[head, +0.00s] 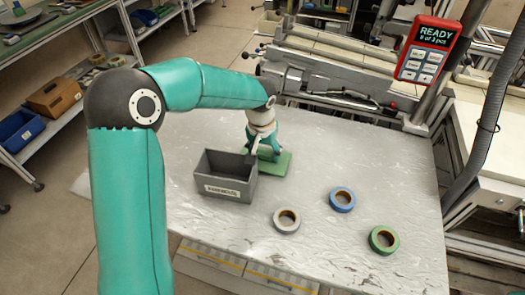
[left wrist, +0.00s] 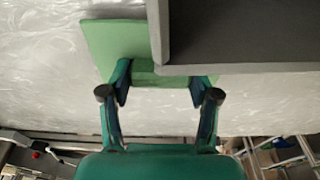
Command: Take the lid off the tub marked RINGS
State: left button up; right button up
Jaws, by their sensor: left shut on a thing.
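The grey open-topped tub (head: 238,189) stands on the table, with a white label on its front whose print is too small to read. Its inside looks grey and dark. A flat green lid (head: 283,163) is just behind and to the right of it, low over the table; I cannot tell whether it touches the top. My left gripper (head: 263,150) points down, shut on the lid's raised green grip (left wrist: 160,73). In the left wrist view the lid's plate (left wrist: 105,45) shows left of the fingers, and the tub (left wrist: 240,45) covers part of it.
A grey tape reel (head: 278,225), a blue one (head: 342,208) and a green one (head: 376,246) lie on the pale table (head: 310,265). A red display (head: 428,50) and metal machinery stand behind. The table's right side is otherwise free.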

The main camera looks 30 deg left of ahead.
pick_arm(q)
jog(key=shift+f, duration=0.15)
jog(key=o, duration=1.3)
